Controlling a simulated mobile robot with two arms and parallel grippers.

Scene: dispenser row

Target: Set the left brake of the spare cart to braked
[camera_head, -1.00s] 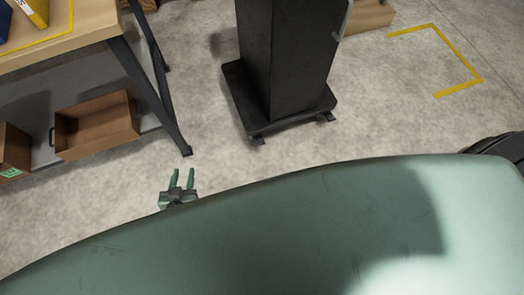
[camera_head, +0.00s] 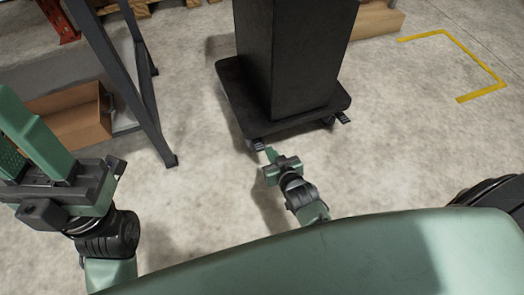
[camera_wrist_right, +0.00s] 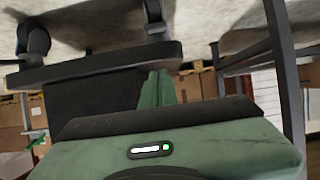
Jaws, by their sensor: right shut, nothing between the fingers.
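The spare cart is a tall black box (camera_head: 290,60) on a flat black base (camera_head: 238,95) with casters. Its left brake pedal (camera_head: 257,145) sticks out at the base's near left corner. My right gripper (camera_head: 270,153) is shut and empty, low, with its tips right at this pedal; I cannot tell whether they touch. In the right wrist view its green fingers (camera_wrist_right: 155,88) lie together beside the edge of the base (camera_wrist_right: 95,66). The pedal's braked or free state is too small to tell. My left gripper (camera_head: 38,145) is raised, large at the left, fingers apparently apart.
A second pedal (camera_head: 343,117) sits at the base's near right corner. A workbench leg (camera_head: 140,90) stands left of the cart, with an open brown box (camera_head: 75,115) on the lower shelf. Yellow floor tape (camera_head: 480,65) lies right.

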